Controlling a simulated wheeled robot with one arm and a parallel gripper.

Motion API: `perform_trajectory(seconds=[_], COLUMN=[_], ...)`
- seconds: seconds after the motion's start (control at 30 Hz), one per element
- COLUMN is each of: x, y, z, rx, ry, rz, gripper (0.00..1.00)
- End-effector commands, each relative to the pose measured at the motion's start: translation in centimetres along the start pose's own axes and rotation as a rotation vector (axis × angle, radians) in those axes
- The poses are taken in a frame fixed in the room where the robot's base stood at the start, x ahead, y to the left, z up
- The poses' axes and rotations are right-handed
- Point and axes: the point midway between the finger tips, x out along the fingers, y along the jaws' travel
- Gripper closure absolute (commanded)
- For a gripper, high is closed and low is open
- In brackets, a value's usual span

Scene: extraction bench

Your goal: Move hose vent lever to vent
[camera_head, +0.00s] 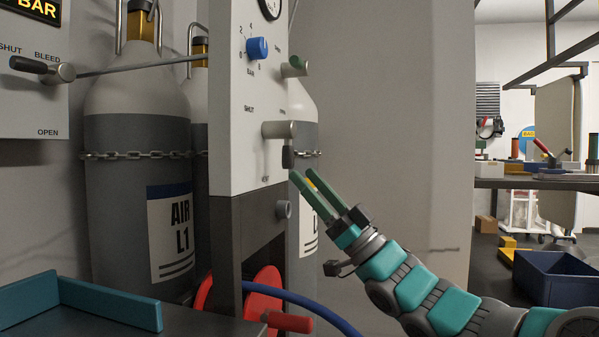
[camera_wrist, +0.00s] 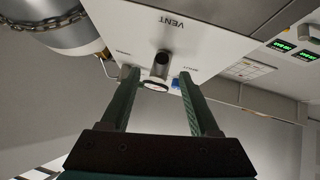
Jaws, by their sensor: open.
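The hose vent lever (camera_head: 288,158) is on the white panel (camera_head: 232,95) in the head view, with a grey hub and a dark handle hanging down. Labels including SHUT are above the hub, and a small, hard-to-read label is below it. In the wrist view the lever (camera_wrist: 161,62) shows nearly end-on, close to the VENT lettering. My gripper (camera_head: 301,173) is open, just below and right of the handle. In the wrist view its two green fingers (camera_wrist: 158,74) stand on either side of the lever, apart from it as far as I can tell.
A red reel (camera_head: 262,295) with a blue hose (camera_head: 318,307) is below. Chained gas cylinders (camera_head: 138,190) stand behind. A teal tray (camera_head: 105,302) is at lower left.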

Motion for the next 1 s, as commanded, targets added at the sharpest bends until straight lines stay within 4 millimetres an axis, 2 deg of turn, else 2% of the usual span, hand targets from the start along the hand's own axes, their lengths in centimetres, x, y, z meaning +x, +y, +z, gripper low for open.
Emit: perform_trajectory(seconds=[0.2, 0.67, 0.77, 0.87, 1.0], x=[-1.4, -1.5, -1.1, -0.9, -2.5], y=[0.0, 0.1, 0.8, 2.4, 4.7], z=[-0.1, 0.1, 0.9, 2.9, 6.6], rx=[0.0, -0.003, -0.015, -0.037, -0.067], ry=[0.002, -0.009, -0.058, -0.164, -0.36], rz=[0.001, 0.01, 0.062, 0.168, 0.344], gripper=[0.38, 0.38, 0.38, 0.38, 0.38])
